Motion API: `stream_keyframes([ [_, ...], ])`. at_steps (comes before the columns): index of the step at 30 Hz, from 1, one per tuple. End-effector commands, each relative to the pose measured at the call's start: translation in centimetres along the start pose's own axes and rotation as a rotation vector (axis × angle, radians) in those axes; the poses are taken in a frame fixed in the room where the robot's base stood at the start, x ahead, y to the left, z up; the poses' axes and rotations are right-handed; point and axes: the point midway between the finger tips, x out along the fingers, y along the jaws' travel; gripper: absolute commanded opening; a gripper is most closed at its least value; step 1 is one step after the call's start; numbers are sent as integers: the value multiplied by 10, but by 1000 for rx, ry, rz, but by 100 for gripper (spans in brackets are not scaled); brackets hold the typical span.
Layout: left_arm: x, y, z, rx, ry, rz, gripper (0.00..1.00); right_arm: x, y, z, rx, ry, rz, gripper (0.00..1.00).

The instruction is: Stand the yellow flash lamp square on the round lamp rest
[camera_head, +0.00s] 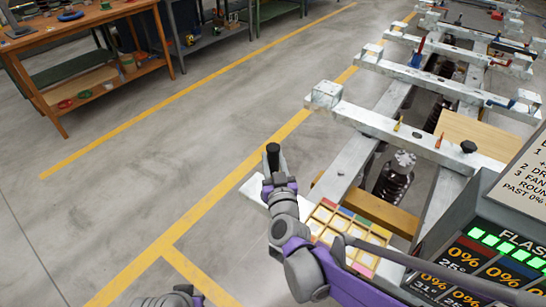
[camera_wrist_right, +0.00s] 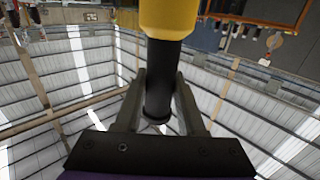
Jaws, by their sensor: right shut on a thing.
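The yellow flash lamp (camera_wrist_right: 168,16) shows in the right wrist view, its yellow body cut off by the top edge. Its black handle (camera_wrist_right: 161,78) runs down between the fingers of my right gripper (camera_wrist_right: 160,100), which is shut on it. In the head view my right gripper (camera_head: 274,180) is left of the tray, with a dark upright cylinder (camera_head: 273,157) at its tip; the lamp's yellow part cannot be made out there. I cannot pick out the round lamp rest with certainty. Only a piece of my left arm shows at the bottom edge; its gripper is outside the view.
A compartment tray (camera_head: 326,213) lies right of my right gripper. Pale metal frames (camera_head: 365,121) with coil springs (camera_head: 394,182) fill the right side. A dark display panel (camera_head: 480,262) stands at lower right. A wooden workbench (camera_head: 75,39) is at upper left. The floor between is clear.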

Motion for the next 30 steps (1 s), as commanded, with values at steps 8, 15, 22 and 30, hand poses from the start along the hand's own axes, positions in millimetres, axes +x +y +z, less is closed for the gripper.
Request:
stream_keyframes([
  [8, 2, 0, 1, 0, -1, 0, 0, 0, 0, 3, 0, 0, 0, 66],
  [15, 2, 0, 1, 0, -1, 0, 0, 0, 0, 3, 0, 0, 0, 68],
  [22, -1, 0, 0, 0, 0, 0, 0, -12, 0, -1, 1, 0, -1, 68],
  [30, -4, 0, -2, 0, 2, 0, 0, -69, 0, -1, 1, 0, -2, 68],
])
